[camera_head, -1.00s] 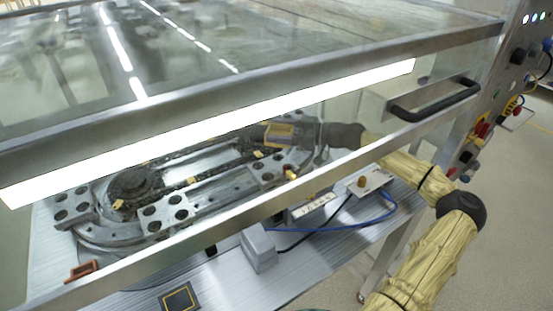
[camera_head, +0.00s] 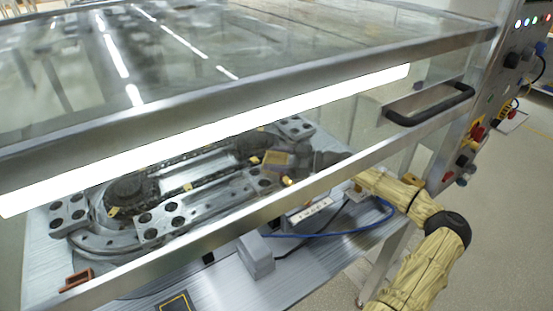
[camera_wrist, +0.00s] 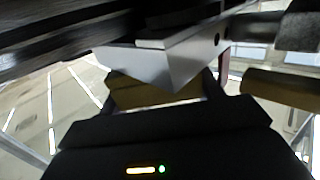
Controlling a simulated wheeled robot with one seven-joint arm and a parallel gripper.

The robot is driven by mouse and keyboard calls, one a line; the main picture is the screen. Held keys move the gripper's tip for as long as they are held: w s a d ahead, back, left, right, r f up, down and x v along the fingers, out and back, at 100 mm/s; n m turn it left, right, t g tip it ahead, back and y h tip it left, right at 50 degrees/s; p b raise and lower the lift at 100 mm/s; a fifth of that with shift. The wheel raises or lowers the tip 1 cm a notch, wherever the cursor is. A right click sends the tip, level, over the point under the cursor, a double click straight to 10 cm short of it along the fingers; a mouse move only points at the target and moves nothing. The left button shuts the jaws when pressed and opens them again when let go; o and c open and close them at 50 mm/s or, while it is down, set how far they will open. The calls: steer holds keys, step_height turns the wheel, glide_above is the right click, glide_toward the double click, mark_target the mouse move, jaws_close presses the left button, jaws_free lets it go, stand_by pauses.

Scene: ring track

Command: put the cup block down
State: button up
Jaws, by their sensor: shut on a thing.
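My gripper (camera_head: 274,160) is behind the clear front panel, low over the right end of the ring track (camera_head: 95,232). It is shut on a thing. In the wrist view a pale grey, sharp-edged block (camera_wrist: 168,64) sits just beyond my gripper, and I take it to be the cup block. In the head view the held block cannot be made out clearly against the track. A grey block with dark round holes (camera_head: 262,182) is close below my gripper; whether they touch cannot be told.
Similar holed blocks stand at the track's far right (camera_head: 296,127), front (camera_head: 160,220) and left (camera_head: 68,213). A glass guard with a bright light bar (camera_head: 210,140) and a black handle (camera_head: 430,104) encloses the track. A grey box (camera_head: 256,255) and blue cable (camera_head: 350,230) lie in front.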

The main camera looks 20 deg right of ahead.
steer(key=o, duration=0.6)
steer(key=shift+o, duration=0.5)
steer(key=shift+w, duration=0.1)
steer(key=v, duration=0.7)
steer(key=shift+s+d, duration=0.2)
steer(key=shift+s, duration=0.1)
